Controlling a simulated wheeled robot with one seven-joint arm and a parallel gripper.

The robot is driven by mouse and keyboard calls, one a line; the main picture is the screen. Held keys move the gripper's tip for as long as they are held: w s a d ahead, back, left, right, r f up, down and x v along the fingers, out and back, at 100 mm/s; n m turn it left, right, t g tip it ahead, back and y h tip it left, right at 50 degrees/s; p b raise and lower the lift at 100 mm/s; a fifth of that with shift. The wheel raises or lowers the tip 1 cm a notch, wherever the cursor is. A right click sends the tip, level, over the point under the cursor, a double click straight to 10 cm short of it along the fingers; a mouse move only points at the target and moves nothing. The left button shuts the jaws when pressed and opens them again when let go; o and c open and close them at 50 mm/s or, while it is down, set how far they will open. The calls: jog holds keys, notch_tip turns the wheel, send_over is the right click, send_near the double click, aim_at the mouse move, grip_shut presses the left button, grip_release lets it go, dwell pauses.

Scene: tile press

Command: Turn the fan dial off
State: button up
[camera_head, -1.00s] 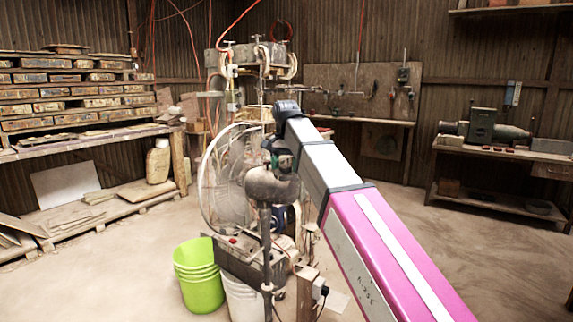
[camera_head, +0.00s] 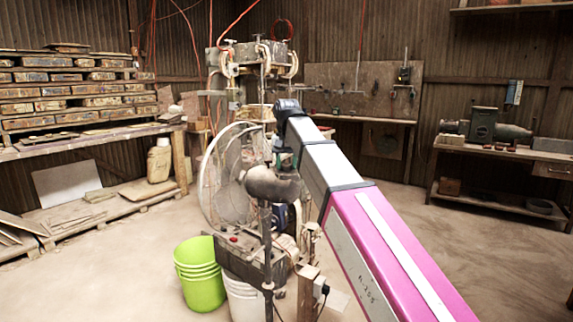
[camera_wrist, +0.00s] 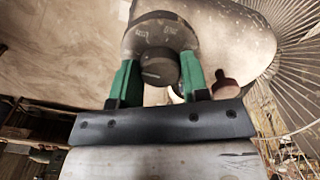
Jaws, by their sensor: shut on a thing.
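The fan dial (camera_wrist: 160,64) is a dark round knob on the underside of a grey, worn motor housing (camera_wrist: 160,35) in the wrist view. My gripper (camera_wrist: 158,76) has its two green fingers on either side of the dial and is shut on it. I cannot tell which setting the dial points to. In the head view the fan (camera_head: 226,185) stands left of my arm, with its wire cage facing left. There the green fingers (camera_head: 281,158) show small at the housing, and the dial is hidden.
A small red-brown knob (camera_wrist: 225,85) is close to the right finger in the wrist view. The fan cage (camera_wrist: 293,50) is further right. Green buckets (camera_head: 200,272) stand below the fan. Shelves (camera_head: 75,95) line the left. A bench (camera_head: 500,150) stands right; floor there is clear.

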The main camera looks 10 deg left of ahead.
dwell(0.3)
jog(key=o, duration=0.9)
jog(key=shift+o, duration=0.2)
